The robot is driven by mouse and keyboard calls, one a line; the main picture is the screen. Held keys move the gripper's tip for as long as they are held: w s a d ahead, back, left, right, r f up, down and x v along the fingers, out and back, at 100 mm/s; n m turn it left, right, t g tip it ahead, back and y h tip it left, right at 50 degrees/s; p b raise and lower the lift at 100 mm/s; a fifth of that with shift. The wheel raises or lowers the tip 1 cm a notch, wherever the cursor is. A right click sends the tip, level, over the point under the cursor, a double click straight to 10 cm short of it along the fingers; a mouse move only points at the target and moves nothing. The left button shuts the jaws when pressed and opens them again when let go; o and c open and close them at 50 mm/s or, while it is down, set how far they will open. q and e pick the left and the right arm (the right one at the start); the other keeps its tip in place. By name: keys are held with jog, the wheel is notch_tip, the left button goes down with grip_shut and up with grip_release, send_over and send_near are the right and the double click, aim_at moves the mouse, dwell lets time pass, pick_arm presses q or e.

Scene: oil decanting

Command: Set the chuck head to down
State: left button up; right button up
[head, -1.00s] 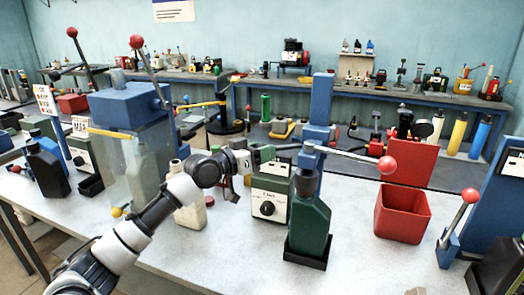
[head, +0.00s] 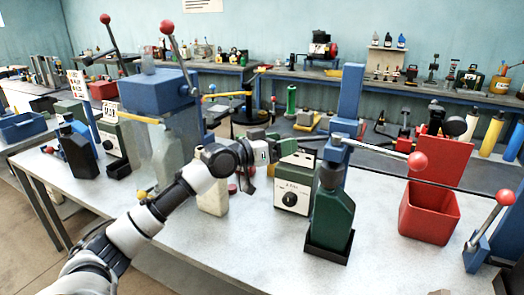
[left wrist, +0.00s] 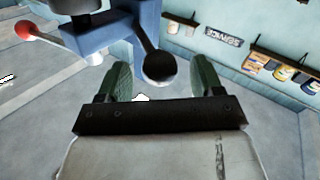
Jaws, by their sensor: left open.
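The chuck head is a blue block (head: 337,150) on an upright blue column (head: 350,100), with a lever ending in a red ball (head: 418,161). A green bottle (head: 333,215) with a dark top stands upright below it in a black tray (head: 327,252). I cannot tell whether the dark top touches the head. My left gripper (head: 272,147) is left of the column, apart from it. In the left wrist view the gripper (left wrist: 163,70) is open, with a dark round knob (left wrist: 159,66) showing between its green fingers. My right gripper is out of view.
A green box with a dial (head: 291,199) stands just left of the bottle. A red bin (head: 429,212) is on the right, near another red-ball lever (head: 505,197). A pale bottle (head: 213,197) stands behind my left forearm. The table front is clear.

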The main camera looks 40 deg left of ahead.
pick_arm(q)
jog(key=b+v, duration=0.3)
jog(key=v, duration=0.5)
jog(key=shift+s, duration=0.35)
jog(key=shift+a, duration=0.15)
